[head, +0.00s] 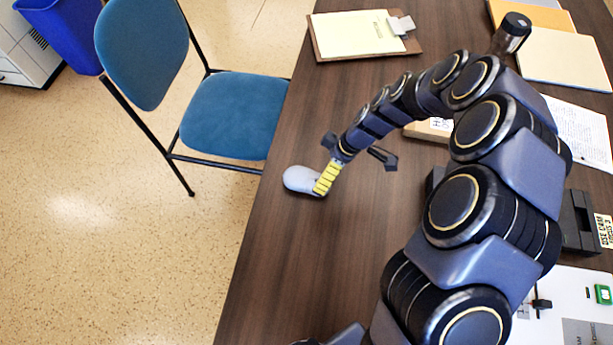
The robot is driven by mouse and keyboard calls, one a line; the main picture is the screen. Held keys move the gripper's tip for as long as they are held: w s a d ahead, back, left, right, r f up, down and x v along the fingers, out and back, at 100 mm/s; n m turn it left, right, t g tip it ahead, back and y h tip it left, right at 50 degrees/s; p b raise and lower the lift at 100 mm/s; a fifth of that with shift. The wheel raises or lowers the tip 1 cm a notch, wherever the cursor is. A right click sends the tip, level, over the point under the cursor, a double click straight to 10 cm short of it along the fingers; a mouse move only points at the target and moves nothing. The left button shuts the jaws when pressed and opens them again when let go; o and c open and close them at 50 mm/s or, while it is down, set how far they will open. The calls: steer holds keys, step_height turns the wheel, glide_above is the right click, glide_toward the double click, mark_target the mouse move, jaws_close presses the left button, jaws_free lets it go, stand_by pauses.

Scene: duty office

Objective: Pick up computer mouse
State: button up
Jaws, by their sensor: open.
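A pale grey-white computer mouse (299,180) lies on the dark wooden desk (285,262) close to its left edge. My gripper (343,161) is low over the desk, just right of the mouse, with dark parts spread to either side. A yellow ridged piece, which looks like a finger of the gripper, reaches down to the mouse's right end and hides part of it. I cannot tell whether it touches the mouse. The gripper is open and does not hold the mouse.
A blue chair (232,115) stands left of the desk. A clipboard (357,34) lies at the back. Folders (565,57), a paper sheet (587,130) and a black device (580,222) are on the right, beyond my arm. The desk in front of the mouse is clear.

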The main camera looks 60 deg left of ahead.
mark_target(315, 179)
steer(key=x, duration=0.6)
steer(key=shift+s+d+f, duration=0.15)
steer(key=shift+f, duration=0.1)
steer(key=c, duration=1.3)
